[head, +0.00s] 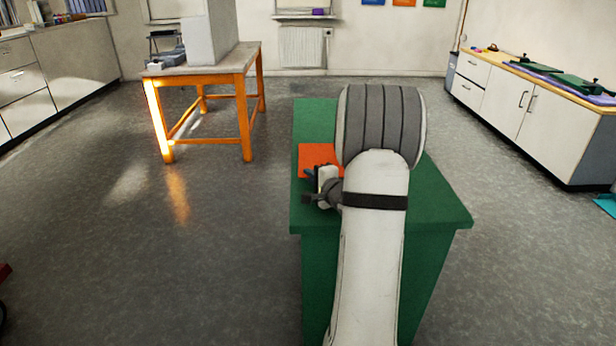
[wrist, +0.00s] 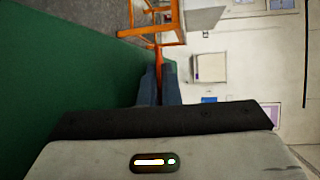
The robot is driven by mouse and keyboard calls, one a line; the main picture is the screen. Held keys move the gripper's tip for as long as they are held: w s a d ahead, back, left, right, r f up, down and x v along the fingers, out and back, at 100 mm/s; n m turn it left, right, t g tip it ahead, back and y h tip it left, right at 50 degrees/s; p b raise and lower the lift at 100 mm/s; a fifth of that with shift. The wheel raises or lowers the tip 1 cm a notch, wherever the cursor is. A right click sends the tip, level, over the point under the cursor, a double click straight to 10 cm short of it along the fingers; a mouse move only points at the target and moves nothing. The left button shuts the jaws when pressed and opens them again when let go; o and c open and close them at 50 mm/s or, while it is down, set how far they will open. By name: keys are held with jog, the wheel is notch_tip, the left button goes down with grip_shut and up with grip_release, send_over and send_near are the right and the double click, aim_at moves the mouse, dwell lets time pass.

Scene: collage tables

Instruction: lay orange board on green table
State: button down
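The orange board (head: 319,156) shows as a flat rectangle over the left part of the green table (head: 440,207), partly hidden by my arm. In the wrist view the board (wrist: 158,58) is a thin edge-on strip between the fingers. My gripper (head: 309,174) is at the board's near side, low over the table; in the wrist view its two dark blue fingers (wrist: 158,82) are closed around the strip. The green tabletop (wrist: 60,90) fills the left of that view. The board looks level and close to the top; whether it touches cannot be told.
My arm covers the middle of the green table. An orange-framed table (head: 245,110) with a pale block (head: 209,38) stands at the back left. White cabinets (head: 520,105) line the right wall. The floor between is clear.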

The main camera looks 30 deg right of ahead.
jog(key=c, duration=0.8)
grip_release()
jog(key=shift+o, duration=0.2)
jog(key=shift+s, duration=0.1)
jog(key=shift+f, duration=0.15)
